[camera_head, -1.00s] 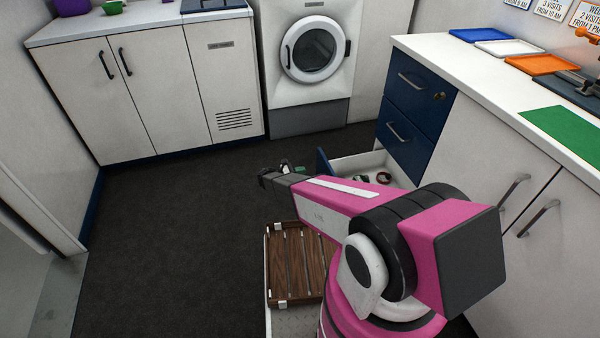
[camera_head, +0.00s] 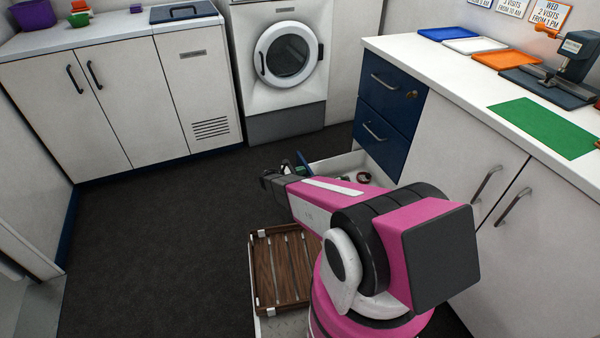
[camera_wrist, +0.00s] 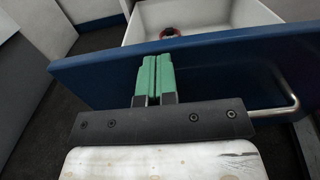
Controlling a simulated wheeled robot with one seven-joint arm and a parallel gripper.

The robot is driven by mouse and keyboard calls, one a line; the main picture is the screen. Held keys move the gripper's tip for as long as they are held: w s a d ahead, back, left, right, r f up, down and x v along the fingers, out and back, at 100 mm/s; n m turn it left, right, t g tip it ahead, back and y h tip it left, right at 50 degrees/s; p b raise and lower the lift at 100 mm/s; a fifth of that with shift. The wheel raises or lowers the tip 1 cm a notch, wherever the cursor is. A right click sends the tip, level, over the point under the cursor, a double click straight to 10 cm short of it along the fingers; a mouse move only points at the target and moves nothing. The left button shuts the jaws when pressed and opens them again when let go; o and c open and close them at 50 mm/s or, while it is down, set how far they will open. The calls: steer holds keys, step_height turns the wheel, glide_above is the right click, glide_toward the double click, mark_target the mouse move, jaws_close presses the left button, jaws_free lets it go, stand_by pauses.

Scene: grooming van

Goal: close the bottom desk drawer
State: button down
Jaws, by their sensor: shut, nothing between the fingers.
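The bottom desk drawer stands pulled out under the two shut blue drawers, its white inside (camera_head: 340,163) partly hidden by my arm. In the wrist view its blue front panel (camera_wrist: 90,72) crosses the picture, with a bar handle (camera_wrist: 291,103) at the right. My gripper (camera_wrist: 155,62) is shut and empty, its green fingers reaching over the panel in the picture; I cannot tell whether they touch it. In the head view my gripper (camera_head: 302,170) is at the outer side of the drawer front. A red ring-like item (camera_wrist: 170,32) lies inside the drawer.
A wooden slatted crate (camera_head: 283,268) sits beside my arm base. The desk top (camera_head: 400,50) holds trays and a green mat (camera_head: 545,128). White cabinets (camera_head: 70,110) and a dryer (camera_head: 285,60) line the back. The dark floor (camera_head: 170,230) at left is clear.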

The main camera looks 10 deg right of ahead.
steer(key=shift+d, duration=0.1)
steer(key=w+d, duration=0.3)
steer(key=d, duration=1.3)
steer(key=w+d, duration=0.3)
steer(key=d, duration=1.4)
steer(key=shift+w, duration=0.25)
